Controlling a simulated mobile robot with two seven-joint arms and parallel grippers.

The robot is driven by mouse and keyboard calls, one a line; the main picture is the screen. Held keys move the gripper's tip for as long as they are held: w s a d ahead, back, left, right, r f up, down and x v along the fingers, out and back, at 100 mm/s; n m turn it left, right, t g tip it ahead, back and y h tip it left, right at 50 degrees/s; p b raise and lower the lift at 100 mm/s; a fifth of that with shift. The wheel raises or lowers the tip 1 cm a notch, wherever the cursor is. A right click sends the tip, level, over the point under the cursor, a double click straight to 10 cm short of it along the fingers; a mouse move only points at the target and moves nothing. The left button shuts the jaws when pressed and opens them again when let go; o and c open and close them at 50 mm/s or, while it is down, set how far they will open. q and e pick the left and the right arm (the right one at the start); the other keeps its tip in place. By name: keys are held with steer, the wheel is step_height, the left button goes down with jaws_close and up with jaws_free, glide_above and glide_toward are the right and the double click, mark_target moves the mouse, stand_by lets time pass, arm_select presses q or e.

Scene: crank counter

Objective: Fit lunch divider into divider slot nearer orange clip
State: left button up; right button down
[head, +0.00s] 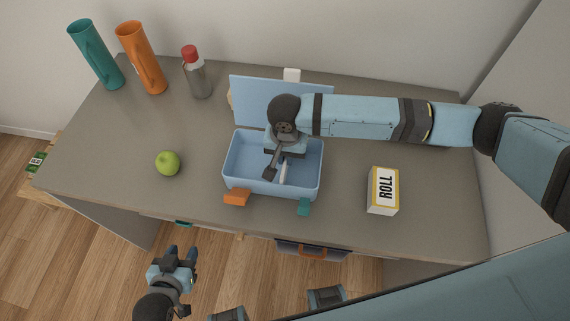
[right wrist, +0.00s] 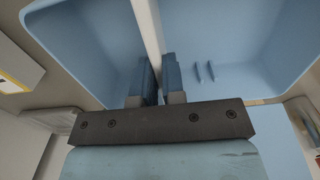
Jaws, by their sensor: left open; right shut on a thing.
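The pale blue lunch box (head: 231,177) stands on the counter with its lid (head: 250,98) raised at the back. The orange clip (head: 236,197) is at its front left, the teal clip (head: 304,207) at its front right. My right gripper (right wrist: 158,80) is shut on the white lunch divider (right wrist: 150,30), inside or just over the box. The divider partly shows below the gripper in the head view (head: 284,174). A pair of short ribs (right wrist: 204,72) shows to the right of the divider in the right wrist view, apart from it. My left gripper (head: 181,257) is open and empty, in front of the counter.
A red-capped bottle (head: 197,75), an orange vessel (head: 143,60) and a teal vessel (head: 96,55) stand at the back left. The counter (head: 125,140) is clear between them.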

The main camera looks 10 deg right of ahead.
step_height(320, 180, up, 2)
steer(key=shift+r+p, duration=0.1)
steer(key=shift+p, duration=0.95)
steer(key=shift+r+p, duration=0.5)
steer(key=shift+p, duration=0.2)
steer(key=shift+r+p, duration=0.6)
steer(key=shift+p, duration=0.15)
steer(key=shift+r+p, duration=0.6)
steer(key=shift+p, duration=0.2)
steer(key=shift+f, duration=0.1)
steer(key=shift+d, duration=0.1)
